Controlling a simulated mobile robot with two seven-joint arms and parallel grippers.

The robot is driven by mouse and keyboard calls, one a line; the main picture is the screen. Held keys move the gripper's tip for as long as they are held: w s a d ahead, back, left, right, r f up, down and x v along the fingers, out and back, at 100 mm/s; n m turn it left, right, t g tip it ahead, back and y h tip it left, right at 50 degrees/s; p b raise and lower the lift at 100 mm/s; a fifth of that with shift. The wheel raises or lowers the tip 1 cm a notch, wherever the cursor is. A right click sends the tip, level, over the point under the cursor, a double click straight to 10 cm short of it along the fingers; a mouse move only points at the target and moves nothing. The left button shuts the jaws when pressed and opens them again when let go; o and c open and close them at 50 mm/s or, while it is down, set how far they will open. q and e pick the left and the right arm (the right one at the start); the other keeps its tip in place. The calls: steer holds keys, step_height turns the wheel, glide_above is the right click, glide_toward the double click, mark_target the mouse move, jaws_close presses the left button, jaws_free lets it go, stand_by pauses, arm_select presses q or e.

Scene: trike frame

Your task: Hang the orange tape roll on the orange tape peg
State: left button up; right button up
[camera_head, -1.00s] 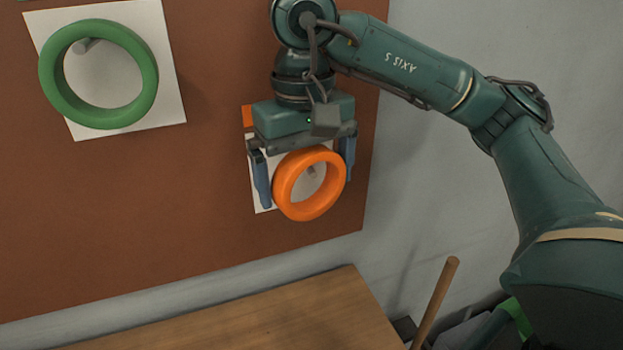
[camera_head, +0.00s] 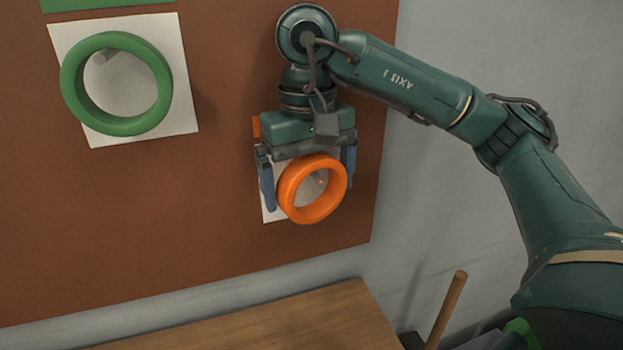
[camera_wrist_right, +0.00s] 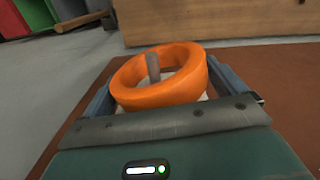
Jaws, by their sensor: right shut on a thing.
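The orange tape roll (camera_head: 290,203) is held in front of a white card on the brown board. My right gripper (camera_head: 309,192) is above it with one finger on each side, shut on the roll. The grey orange tape peg (camera_head: 319,180) shows inside the roll's opening. In the right wrist view, the peg (camera_wrist_right: 153,68) stands inside the opening of the roll (camera_wrist_right: 158,96), between the fingers of my right gripper (camera_wrist_right: 165,82). How deep the peg reaches into the roll I cannot tell. My left gripper is not in view.
A green roll (camera_head: 75,100) hangs around its peg on another white card at the left. A wooden surface (camera_head: 290,320) lies below the board, with a wooden rod (camera_head: 446,312) to its right. The board (camera_head: 130,230) is bare between the two cards.

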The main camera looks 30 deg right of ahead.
steer(key=shift+w+d+f, duration=0.1)
steer(key=shift+f, duration=0.15)
steer(key=o, duration=1)
steer(key=r, duration=1.3)
steer(key=shift+a+r, duration=0.3)
steer(key=shift+r, duration=0.05)
steer(key=shift+s+f, duration=0.1)
steer(key=shift+s, duration=0.1)
